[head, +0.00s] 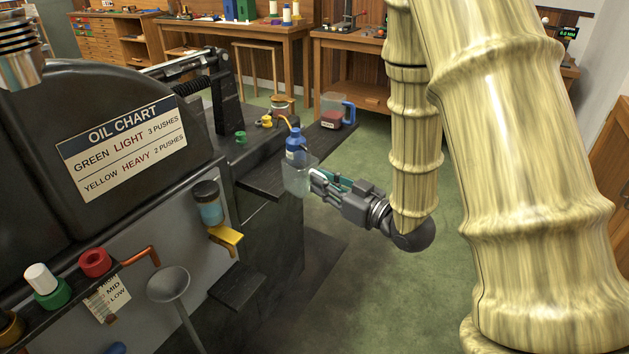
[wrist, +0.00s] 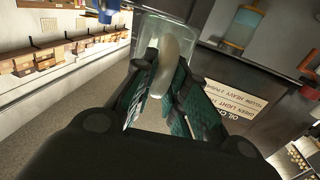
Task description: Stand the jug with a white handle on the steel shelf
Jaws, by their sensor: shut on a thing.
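The clear jug (head: 297,180) has a white handle (head: 316,178). My gripper (head: 318,181) is shut on that handle. In the wrist view the pale handle (wrist: 178,58) sits between the two green-padded fingers (wrist: 168,85), with the clear jug wall (wrist: 148,40) beyond it. The jug looks upright and empty, at the outer edge of a dark metal shelf (head: 262,187) on the machine. I cannot tell whether its base touches that shelf. A smaller dark ledge (head: 237,287) lies lower down; I cannot tell which surface is the steel shelf.
A blue oil can (head: 295,146) with an orange spout stands just behind the jug. A jug with a blue handle (head: 347,112) and red contents stands farther back. An oil cup (head: 208,205) and yellow bracket (head: 226,237) are to the left. Green floor (head: 365,280) is open below.

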